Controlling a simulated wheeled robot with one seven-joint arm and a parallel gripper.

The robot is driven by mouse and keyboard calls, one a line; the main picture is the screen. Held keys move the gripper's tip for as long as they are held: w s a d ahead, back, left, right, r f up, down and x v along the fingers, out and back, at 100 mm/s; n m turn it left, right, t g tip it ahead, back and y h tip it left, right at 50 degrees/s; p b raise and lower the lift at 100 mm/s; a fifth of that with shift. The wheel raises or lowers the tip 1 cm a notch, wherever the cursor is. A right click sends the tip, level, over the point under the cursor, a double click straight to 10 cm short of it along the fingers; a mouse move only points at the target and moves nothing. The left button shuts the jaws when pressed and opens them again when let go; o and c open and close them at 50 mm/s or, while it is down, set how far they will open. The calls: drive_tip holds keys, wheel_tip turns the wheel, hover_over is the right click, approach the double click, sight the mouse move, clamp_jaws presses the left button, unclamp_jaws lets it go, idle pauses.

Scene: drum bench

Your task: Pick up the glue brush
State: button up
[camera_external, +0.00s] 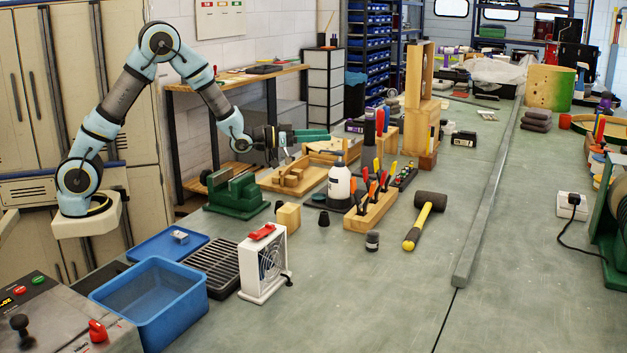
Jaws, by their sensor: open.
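My gripper (284,147) hangs at the end of the arm, left of centre, above the wooden tray (318,182) on the bench. It looks open, and I see nothing clearly held in it; its fingertips are small and dark here. I cannot pick out the glue brush with certainty. A white bottle with a dark cap (340,182) stands on a dark base to the right of my gripper. A wooden block holding tools with red, orange and yellow handles (371,211) stands in front of the bottle.
A green vise (236,190) stands left of the tray. A blue bin (150,296), a small white fan (263,265) and a black-headed mallet (424,220) lie nearer. A tall wooden stand (420,95) rises behind. The bench right of the mallet is clear up to a long grey bar (488,205).

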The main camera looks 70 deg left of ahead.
drive_tip(key=w+d+f+p, duration=0.1)
drive_tip(key=w+p, duration=0.3)
drive_tip(key=w, duration=0.6)
drive_tip(key=shift+w+d+f, duration=0.15)
drive_tip(key=shift+w+f, duration=0.2)
drive_tip(key=shift+f, duration=0.45)
drive_tip(key=shift+c, duration=0.3)
clamp_jaws()
